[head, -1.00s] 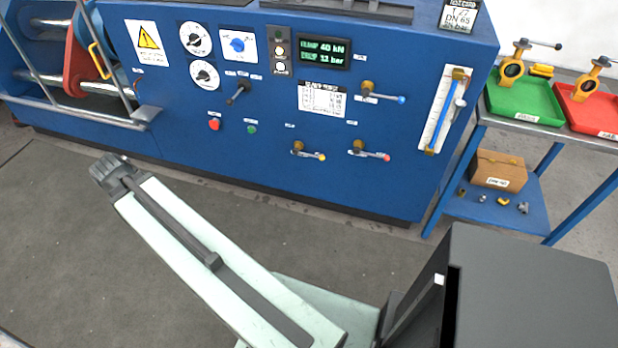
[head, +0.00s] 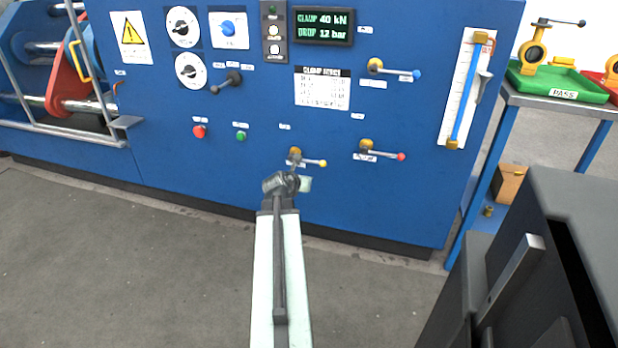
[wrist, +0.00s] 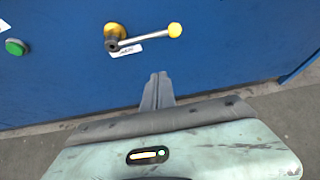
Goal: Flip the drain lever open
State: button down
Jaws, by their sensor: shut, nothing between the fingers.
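A lever with a yellow ball tip (head: 322,163) is on the blue panel, low in the middle. Its handle points right, roughly level, from a brass-coloured body. In the wrist view the same lever (wrist: 145,38) shows above my fingers, with a small white tag under it, too small to read. My gripper (wrist: 157,80) is shut and empty, below the lever and apart from it in that view. In the head view my gripper (head: 287,183) is just below the lever's body. A red-tipped lever (head: 382,154) and a blue-tipped lever (head: 395,72) also point right. I cannot read which is the drain.
A red button (head: 199,131) and a green button (head: 241,136) are left of the lever. A black-handled control (head: 228,83) sticks out above them. A gauge tube (head: 465,90) is at the panel's right. A bench with a green tray (head: 560,84) stands beyond. The floor at left is clear.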

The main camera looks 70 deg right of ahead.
aim_at(307, 161)
jog(key=b+x, duration=0.5)
jog(key=x, duration=0.5)
jog(key=r+p, duration=0.3)
jog(key=r, duration=0.1)
jog(key=shift+w+d+p, duration=0.1)
jog(key=shift+d+p, duration=0.2)
jog(key=shift+p, duration=0.1)
jog(key=shift+w+r, duration=0.1)
jog(key=shift+r, duration=0.1)
